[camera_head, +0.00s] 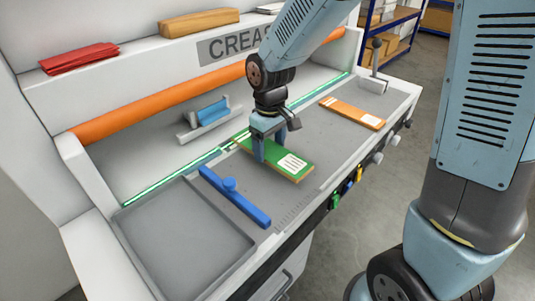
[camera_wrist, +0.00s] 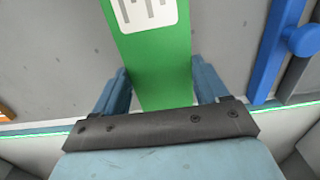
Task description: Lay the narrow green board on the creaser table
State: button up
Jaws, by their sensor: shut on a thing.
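The narrow green board (camera_head: 281,160) has a white printed label near one end. In the head view it is over the middle of the grey creaser table (camera_head: 255,188), running slantwise toward the front edge. My gripper (camera_head: 271,148) is above the board with its fingers shut on the board's two long sides. In the wrist view the green board (camera_wrist: 150,62) passes between the fingers of my gripper (camera_wrist: 155,95). Whether the board's underside touches the table or hangs slightly above it, I cannot tell.
A blue bar with a knob (camera_head: 235,196) lies left of the board. An orange board (camera_head: 352,113) lies to the right, with bare table between. A grey tray (camera_head: 185,240) is at the left end. A lever (camera_head: 375,60) stands at the far right, and an orange roller (camera_head: 160,100) runs along the back.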

aim_at(268, 149)
jog(key=shift+w+a+f, duration=0.1)
jog(key=shift+f, duration=1.7)
jog(key=o, duration=1.1)
jog(key=shift+w+f, duration=0.1)
jog(key=shift+c, duration=0.2)
